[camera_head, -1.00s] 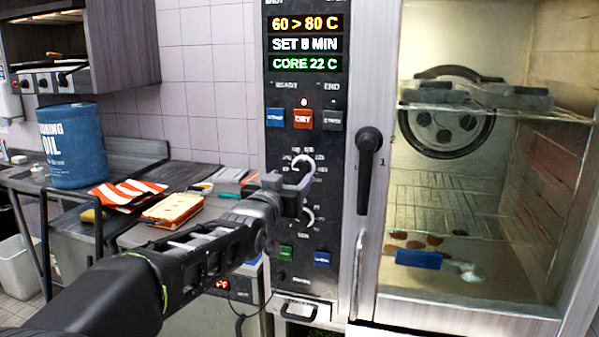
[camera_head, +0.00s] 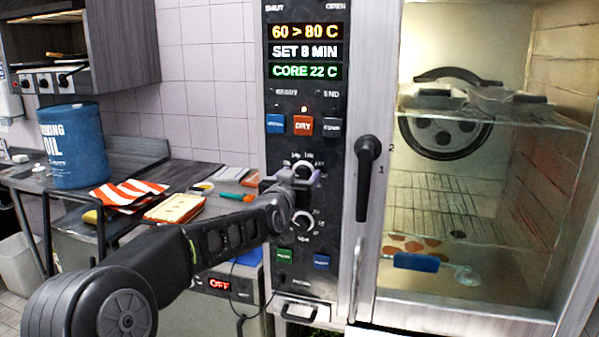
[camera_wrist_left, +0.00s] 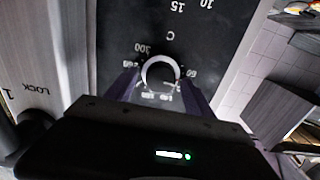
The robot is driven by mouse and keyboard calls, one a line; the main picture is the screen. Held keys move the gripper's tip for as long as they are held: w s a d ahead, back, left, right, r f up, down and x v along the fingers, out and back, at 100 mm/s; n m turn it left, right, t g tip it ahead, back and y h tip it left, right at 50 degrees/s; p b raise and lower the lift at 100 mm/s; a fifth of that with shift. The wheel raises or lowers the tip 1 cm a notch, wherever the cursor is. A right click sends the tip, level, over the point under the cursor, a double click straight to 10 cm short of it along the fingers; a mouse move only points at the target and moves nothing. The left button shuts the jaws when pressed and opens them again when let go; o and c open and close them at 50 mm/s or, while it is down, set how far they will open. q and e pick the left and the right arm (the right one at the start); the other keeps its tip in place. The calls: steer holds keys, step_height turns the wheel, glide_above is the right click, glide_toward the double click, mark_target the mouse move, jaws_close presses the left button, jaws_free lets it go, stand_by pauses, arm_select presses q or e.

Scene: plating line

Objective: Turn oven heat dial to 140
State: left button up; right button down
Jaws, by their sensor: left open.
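The oven heat dial (camera_head: 304,169), a round knob with a pale rim, is the upper of two dials on the black oven panel (camera_head: 340,110). In the left wrist view the dial (camera_wrist_left: 160,73) sits between my fingers, with a "C" and numbers around it. My left gripper (camera_head: 288,181) is open at the dial, one finger on either side. Whether a finger touches the knob I cannot tell. The dial's exact pointer setting is too small to read. The display (camera_head: 305,51) reads 60 > 80 C, SET 8 MIN and CORE 22 C. My right gripper is out of view.
The lower dial (camera_head: 303,222) is just below. The oven door handle (camera_head: 366,178) stands out to the right of the dials, beside the glass chamber. A blue oil drum (camera_head: 72,145) and a striped cloth (camera_head: 128,193) are on the left counter.

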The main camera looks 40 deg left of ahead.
arm_select(q)
steer(key=shift+c, duration=0.4)
steer(key=c, duration=1.3)
steer(key=shift+o, duration=0.2)
steer(key=shift+d+m+b, duration=0.1)
steer(key=shift+m+b, duration=0.2)
steer(key=shift+m, duration=0.7)
steer(key=shift+m+b, duration=0.35)
steer(key=shift+m, duration=0.85)
steer(key=m, duration=0.3)
steer(key=shift+d+m, duration=0.1)
steer(key=shift+m, duration=0.2)
steer(key=shift+f+m+p, duration=0.1)
steer(key=shift+m+p, duration=0.4)
steer(key=shift+m, duration=1.4)
